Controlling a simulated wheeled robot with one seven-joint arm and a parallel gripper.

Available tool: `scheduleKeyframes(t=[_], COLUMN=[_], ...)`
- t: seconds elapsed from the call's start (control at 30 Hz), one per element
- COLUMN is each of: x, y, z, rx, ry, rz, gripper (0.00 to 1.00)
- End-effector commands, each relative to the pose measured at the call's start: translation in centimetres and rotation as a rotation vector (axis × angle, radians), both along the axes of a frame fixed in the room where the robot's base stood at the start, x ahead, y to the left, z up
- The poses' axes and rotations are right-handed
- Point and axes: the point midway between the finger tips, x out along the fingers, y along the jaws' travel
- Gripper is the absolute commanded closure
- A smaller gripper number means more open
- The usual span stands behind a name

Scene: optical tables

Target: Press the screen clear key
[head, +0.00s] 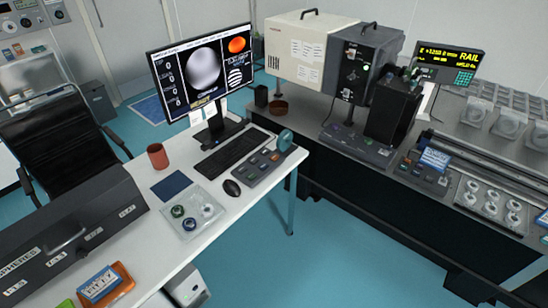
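A monitor (203,72) stands on the white desk, lit with a grey sphere, an orange-red blob and a striped disc. A low grey key panel (258,170) with several dark and reddish keys lies at the desk's right edge, right of the mouse. A black keyboard (234,152) lies in front of the monitor. The key labels are too small to read, so I cannot tell which one is the screen clear key. My gripper is not in view.
A mouse (232,188), a red-brown cup (157,156) and a clear tray (189,211) share the desk. A dark case (70,235) fills its left front. Blue floor (330,240) is open between desk and optical table (400,210). Another key box (423,174) sits there.

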Motion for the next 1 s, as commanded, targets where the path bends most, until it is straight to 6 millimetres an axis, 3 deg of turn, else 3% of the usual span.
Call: scheduleKeyframes(t=[0.03, 0.1, 1.0], x=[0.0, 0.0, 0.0], y=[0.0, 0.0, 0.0], z=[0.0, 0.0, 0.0], rx=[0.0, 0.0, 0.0], ry=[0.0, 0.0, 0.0], rz=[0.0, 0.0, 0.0], gripper=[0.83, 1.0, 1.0])
